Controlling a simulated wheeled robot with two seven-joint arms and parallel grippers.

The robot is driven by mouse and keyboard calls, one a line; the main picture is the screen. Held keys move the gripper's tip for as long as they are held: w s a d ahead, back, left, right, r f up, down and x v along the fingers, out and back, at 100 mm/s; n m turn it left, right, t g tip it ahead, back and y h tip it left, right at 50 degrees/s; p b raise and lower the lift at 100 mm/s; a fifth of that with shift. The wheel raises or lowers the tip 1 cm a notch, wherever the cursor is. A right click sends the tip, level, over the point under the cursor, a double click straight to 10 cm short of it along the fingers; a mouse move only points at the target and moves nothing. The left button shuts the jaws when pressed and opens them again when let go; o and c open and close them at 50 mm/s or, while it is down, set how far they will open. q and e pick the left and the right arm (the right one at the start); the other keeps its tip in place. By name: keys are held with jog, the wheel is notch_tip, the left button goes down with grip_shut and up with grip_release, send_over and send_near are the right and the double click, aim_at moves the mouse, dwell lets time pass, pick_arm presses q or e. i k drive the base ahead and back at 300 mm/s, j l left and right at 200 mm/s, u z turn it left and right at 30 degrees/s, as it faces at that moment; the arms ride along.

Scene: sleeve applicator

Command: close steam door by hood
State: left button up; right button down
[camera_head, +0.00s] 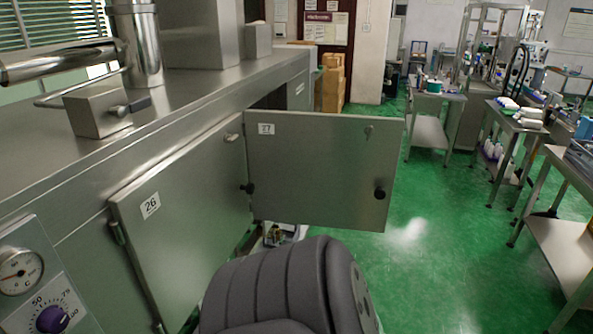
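A steel door labelled 27 (318,172) stands swung wide open from the side of the long steel machine. It has a black knob near its right edge and a small lock near its top right. A second steel door labelled 26 (185,215) is on the machine's side, nearer and to the left. Its lower edge is partly cut off by the frame. The steel machine body (215,98) runs from the lower left to the upper middle. A dark opening shows behind the top of door 27. Neither of my grippers is in view.
A dark grey padded ribbed shape (275,285) fills the bottom middle, in front of door 27. A gauge (20,270) and a purple knob (52,319) are at lower left. Green floor (440,225) is clear right of the door. Work tables (520,125) stand farther right.

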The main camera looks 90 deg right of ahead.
aim_at(314, 169)
jog(key=z, duration=2.9)
